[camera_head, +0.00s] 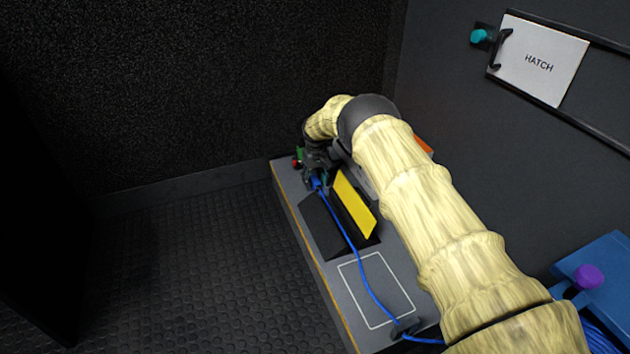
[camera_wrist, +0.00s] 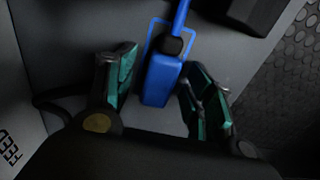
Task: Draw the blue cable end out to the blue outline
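The blue cable end (camera_wrist: 162,80) is a blue block with a dark collar, lying in the wrist view between the two teal-padded fingers of my gripper (camera_wrist: 160,62). The fingers are spread, and a gap shows on the left side of the block; the right finger is close to it. The blue outline (camera_wrist: 149,41) shows on the grey surface around the collar and the block's upper part; the block's lower part extends past it. In the head view my gripper (camera_head: 316,181) is at the bench's far end, largely hiding the cable end. The blue cable (camera_head: 358,262) runs from there towards the near side.
A yellow panel (camera_head: 355,204) on a black base stands right beside my gripper. A white outline (camera_head: 343,290) lies on the bench (camera_head: 330,268), and the cable passes a dark clip (camera_head: 405,327). Small red and green items are behind my gripper. A hatch (camera_head: 540,58) is on the wall.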

